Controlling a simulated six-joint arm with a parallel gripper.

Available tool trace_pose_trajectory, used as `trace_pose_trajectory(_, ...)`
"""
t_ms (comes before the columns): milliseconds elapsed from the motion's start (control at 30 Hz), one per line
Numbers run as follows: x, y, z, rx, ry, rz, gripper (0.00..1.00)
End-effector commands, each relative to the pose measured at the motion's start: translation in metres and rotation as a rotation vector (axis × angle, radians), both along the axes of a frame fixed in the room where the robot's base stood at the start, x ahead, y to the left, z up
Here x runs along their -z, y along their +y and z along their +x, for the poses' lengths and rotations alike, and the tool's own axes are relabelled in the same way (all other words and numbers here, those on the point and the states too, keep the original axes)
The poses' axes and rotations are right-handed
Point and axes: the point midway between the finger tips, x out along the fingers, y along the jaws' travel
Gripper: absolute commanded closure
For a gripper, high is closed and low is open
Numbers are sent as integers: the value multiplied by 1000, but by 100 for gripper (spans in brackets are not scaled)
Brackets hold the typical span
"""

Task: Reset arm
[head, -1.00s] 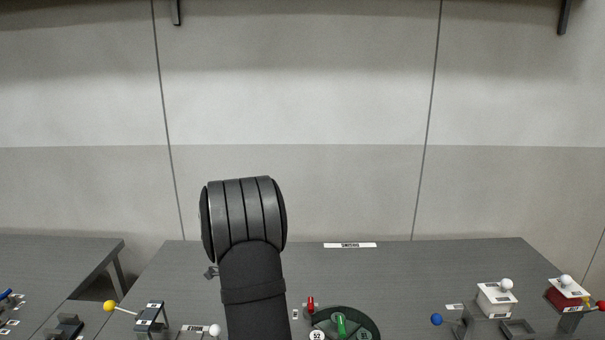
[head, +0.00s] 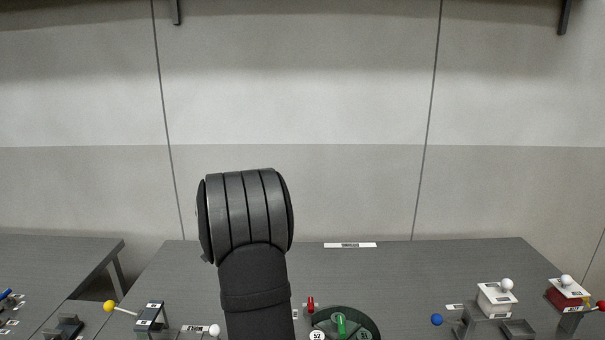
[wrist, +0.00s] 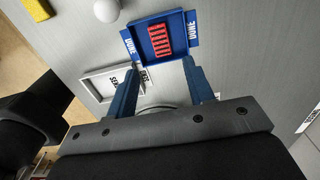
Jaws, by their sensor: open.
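My gripper (wrist: 160,88) shows in the wrist view with its two blue fingers spread apart and nothing between them. Beyond the fingertips lies a blue tray (wrist: 143,45) marked DONE with a red ribbed piece (wrist: 160,42) in it. A white-framed tray (wrist: 101,82) with partly hidden lettering sits beside it, behind the left finger. In the head view my arm rises in front of the grey table (head: 420,275), and my gripper is out of that picture.
In the head view, a yellow-knobbed lever (head: 109,306) stands at left. A green dial (head: 362,322) and red switch (head: 310,303) are right of my arm. White (head: 496,299) and red (head: 566,297) boxes with knobs stand at right. A white ball (wrist: 106,10) tops the wrist view.

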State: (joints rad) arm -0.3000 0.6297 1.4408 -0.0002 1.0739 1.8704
Motion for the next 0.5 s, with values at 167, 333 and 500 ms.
trace_pose_trajectory(167, 37, 0, 0, 0, 0, 0, 52)
trace_pose_trajectory(333, 72, 0, 0, 1, -1, 0, 52)
trace_pose_trajectory(500, 94, 0, 1, 1, -7, 2, 52)
